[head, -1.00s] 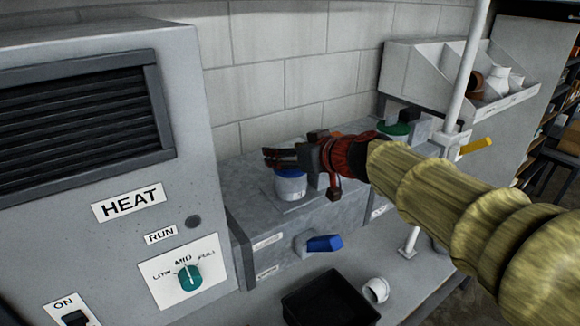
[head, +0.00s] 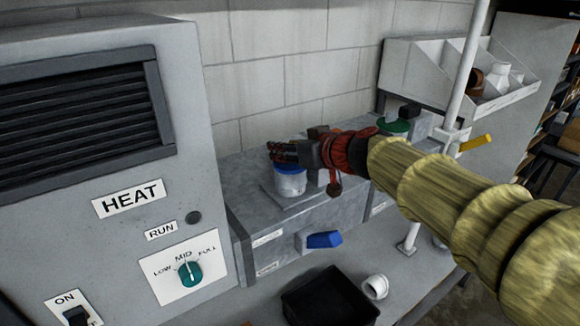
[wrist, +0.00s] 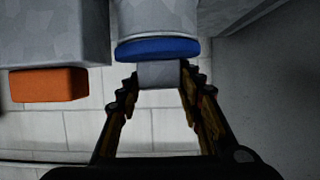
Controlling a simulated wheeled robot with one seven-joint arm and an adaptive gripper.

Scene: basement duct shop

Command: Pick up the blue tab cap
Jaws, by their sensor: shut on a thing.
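In the wrist view, the blue rim of the cap (wrist: 158,48) lies just beyond the fingertips, against the jar. A pale grey block, seemingly the cap's tab (wrist: 160,73), is between the fingertips of my gripper (wrist: 159,76), which are shut on it. The cap appears still against the jar, with no gap visible.
A green-lidded container (head: 396,126) stands behind my arm. A blue lever (head: 324,240) sticks out of the box front. A black bin (head: 330,297) and a white fitting (head: 375,287) lie below. The heater cabinet (head: 215,120) stands left; a white pole (head: 465,80) rises right.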

